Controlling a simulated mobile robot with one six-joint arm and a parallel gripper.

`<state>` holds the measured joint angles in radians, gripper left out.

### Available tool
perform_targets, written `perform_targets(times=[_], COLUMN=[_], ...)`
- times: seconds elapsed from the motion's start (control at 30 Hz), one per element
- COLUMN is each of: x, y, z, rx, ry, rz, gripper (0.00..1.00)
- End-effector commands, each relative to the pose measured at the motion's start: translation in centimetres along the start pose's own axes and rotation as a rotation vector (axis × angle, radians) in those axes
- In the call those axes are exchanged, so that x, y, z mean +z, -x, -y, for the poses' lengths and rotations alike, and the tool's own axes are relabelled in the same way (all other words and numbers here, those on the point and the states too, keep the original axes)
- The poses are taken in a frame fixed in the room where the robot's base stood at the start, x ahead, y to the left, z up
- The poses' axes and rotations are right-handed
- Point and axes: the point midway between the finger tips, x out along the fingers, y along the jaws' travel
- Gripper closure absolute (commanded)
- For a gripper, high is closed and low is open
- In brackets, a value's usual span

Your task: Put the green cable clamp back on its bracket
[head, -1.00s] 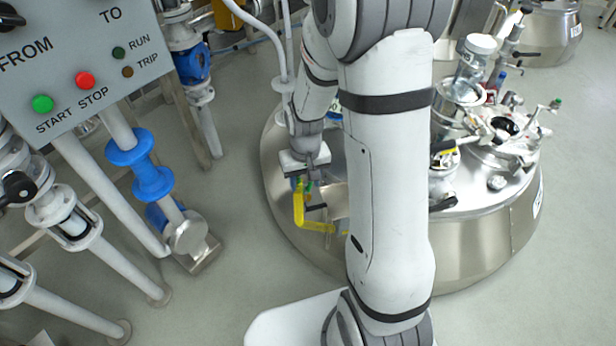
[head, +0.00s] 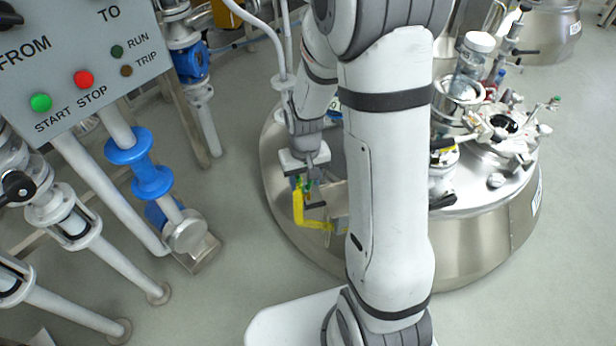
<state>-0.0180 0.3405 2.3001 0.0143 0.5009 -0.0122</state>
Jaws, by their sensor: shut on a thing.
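My gripper (head: 308,182) points down at the left side of the round steel vessel lid and is shut on a small green piece, seemingly the green cable clamp (head: 310,184). The clamp is tiny here and mostly hidden by the fingers. Just below is a yellow angled part (head: 299,208), with small dark and orange pieces beside it. I cannot tell whether the yellow part belongs to the bracket, or whether the clamp touches it. My forearm hides what lies just to the right.
The steel vessel (head: 480,240) carries a clear jar (head: 474,52), fittings and tools on its right side. A grey control panel (head: 80,60) and white pipes with blue valves (head: 146,165) stand at the left. Open floor lies between pipes and vessel.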

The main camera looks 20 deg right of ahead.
Motion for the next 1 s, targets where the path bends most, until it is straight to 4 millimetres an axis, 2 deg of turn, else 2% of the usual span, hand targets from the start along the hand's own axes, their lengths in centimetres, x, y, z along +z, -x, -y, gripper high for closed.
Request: perform_targets(times=[1.0], x=[0.0], y=[-3.1], z=[0.0], rx=[0.000], ry=[0.001], rz=[0.000], gripper=[0.68])
